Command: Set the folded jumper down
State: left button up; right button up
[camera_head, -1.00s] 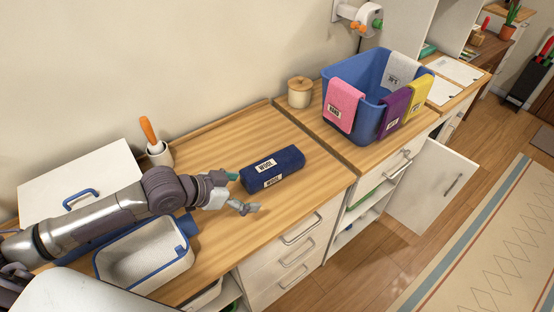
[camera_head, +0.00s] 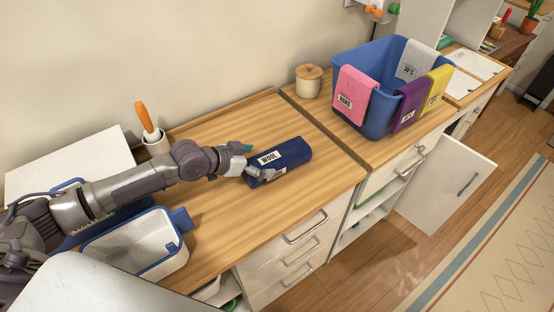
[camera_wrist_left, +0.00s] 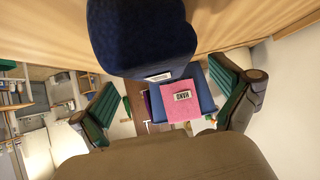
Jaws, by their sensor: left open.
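The folded jumper is a navy blue roll (camera_head: 291,153) with white labels, one reading WOOL. It lies on the wooden counter (camera_head: 222,235). My left gripper (camera_head: 256,162) is at the jumper's left end, with one finger on the far side and one in front of the near side. In the left wrist view the jumper (camera_wrist_left: 140,40) fills the top middle, and my green-padded fingers (camera_wrist_left: 165,95) stand wide apart below and beside it. They look open; whether they touch the cloth cannot be told. My right gripper is out of view.
A blue bin (camera_head: 366,110) with pink, purple, yellow and grey cloths over its rim stands right, beside a lidded wooden jar (camera_head: 308,82). A white basket (camera_head: 128,245) and an orange-handled tool in a pot (camera_head: 156,145) are left. The counter front is clear.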

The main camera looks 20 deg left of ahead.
aim_at(274, 160)
pick_arm(q)
jog(key=shift+w+d, duration=0.15)
jog(key=shift+d, duration=0.05)
jog(key=p+x, duration=0.2)
jog(key=x, duration=0.2)
jog(key=shift+w+d+f, duration=0.1)
jog(key=shift+w+d, duration=0.05)
jog(key=shift+d, duration=0.15)
jog(key=shift+w+d+f, duration=0.1)
jog(key=shift+d+f, duration=0.05)
jog(key=shift+c, duration=0.8)
jog(key=c, duration=1.3)
